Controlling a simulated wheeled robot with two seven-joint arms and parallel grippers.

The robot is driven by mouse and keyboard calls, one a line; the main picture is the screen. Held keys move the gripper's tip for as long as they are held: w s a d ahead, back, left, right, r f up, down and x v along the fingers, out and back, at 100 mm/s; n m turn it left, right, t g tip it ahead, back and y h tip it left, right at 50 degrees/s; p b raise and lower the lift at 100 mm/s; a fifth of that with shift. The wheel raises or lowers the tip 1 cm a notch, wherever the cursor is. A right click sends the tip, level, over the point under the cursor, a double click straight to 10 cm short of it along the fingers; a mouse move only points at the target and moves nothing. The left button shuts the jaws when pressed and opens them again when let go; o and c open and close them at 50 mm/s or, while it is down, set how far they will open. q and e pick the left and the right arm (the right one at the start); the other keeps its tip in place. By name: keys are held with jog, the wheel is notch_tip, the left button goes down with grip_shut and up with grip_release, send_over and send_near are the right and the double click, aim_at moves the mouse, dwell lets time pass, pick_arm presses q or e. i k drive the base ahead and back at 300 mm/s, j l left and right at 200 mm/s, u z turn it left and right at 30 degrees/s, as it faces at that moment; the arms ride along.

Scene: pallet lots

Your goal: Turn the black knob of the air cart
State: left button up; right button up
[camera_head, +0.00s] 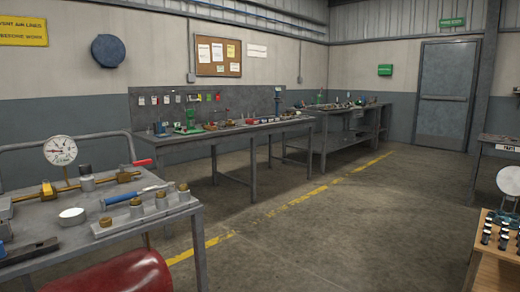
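The air cart (110,232) stands at the lower left, with a grey top and a red tank (115,275) under it. A round white gauge (61,151) stands upright at its back. A brass pipe line with yellow fittings (124,176) runs across the top. A flat dark object (28,251) lies at the cart's front left; I cannot tell what it is. Neither of my grippers is in view.
A long workbench (235,130) with tools runs along the back wall, a second bench (350,112) to its right. A wooden-topped table (500,262) with several small dark parts is at the lower right. The concrete floor (340,230) between is clear.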

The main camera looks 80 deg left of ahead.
aim_at(83, 169)
jog(key=u, duration=4.1)
jog(key=i+u, duration=0.15)
jog(key=u, duration=0.3)
jog(key=i+u, duration=0.15)
jog(key=u, duration=0.25)
